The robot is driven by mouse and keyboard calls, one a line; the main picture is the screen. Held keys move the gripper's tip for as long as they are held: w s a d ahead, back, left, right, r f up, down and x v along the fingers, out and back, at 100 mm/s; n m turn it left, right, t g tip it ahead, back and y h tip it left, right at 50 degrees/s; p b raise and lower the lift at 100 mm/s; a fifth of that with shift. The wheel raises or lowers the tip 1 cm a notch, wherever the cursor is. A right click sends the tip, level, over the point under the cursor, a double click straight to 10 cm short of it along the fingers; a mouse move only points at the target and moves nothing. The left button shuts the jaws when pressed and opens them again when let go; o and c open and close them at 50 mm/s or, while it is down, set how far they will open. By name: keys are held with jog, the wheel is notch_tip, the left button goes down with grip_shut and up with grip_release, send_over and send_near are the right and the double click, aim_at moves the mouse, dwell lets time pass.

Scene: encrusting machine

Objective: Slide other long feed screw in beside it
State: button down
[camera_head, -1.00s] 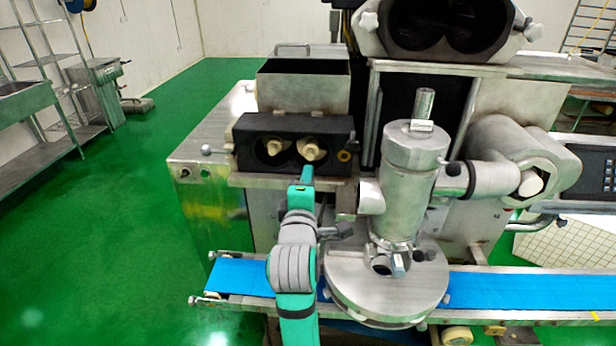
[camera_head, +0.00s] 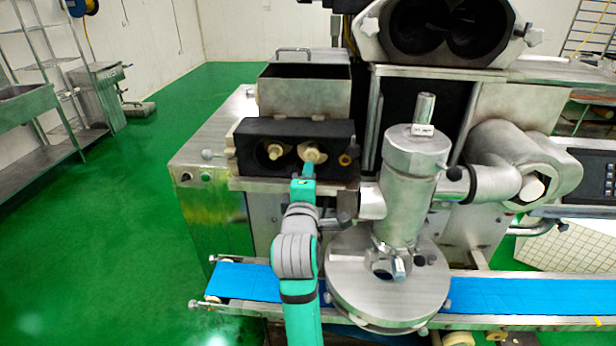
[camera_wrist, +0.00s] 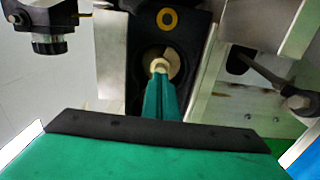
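The black twin-bore housing (camera_head: 342,135) sits below the open steel hopper. A feed screw (camera_head: 274,152) is in its left bore with a tan end showing. The other long feed screw (camera_head: 312,151) is in the right bore, beside the first; its tan end shows at the bore mouth and the rest is hidden inside. My teal gripper (camera_head: 309,170) is in front of the right bore, its fingers close together on this screw's end. The wrist view shows the fingertips (camera_wrist: 160,76) at the tan end (camera_wrist: 158,64), inside the dark bore outline.
A steel vertical cylinder (camera_head: 405,190) on a round plate stands close to the right of my arm. The blue conveyor belt (camera_head: 243,279) runs below. A steel bar with a knob (camera_wrist: 296,101) shows right of the fingers. Green floor is free at the left.

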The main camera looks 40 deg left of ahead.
jog(key=shift+x, duration=1.65)
jog(key=shift+d, duration=0.15)
jog(key=shift+s, duration=0.1)
jog(key=v, duration=1)
